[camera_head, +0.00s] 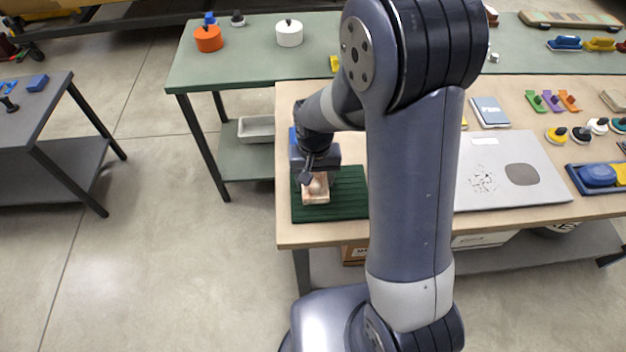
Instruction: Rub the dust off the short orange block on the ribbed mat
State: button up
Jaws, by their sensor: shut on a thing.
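The ribbed mat (346,203) is dark green and lies at the left end of the wooden table. A short pale-orange block (316,197) sits on the mat's left part, with a greyish, lighter look on its top. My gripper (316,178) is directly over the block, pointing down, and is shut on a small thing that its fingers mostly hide. I cannot tell what that thing is, or whether it touches the block.
A grey board (540,190) with a dark speckled patch and a brown patch lies right of my arm. A blue tray (572,180) is at the far right. A green table (245,75) behind bears an orange pot (208,39) and a white pot (289,34).

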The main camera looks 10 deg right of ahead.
notch_tip(320, 180, up, 2)
jog(key=shift+a+p, duration=0.1)
jog(key=shift+p, duration=0.45)
jog(key=shift+r+p, duration=1.2)
jog(key=shift+r, duration=0.5)
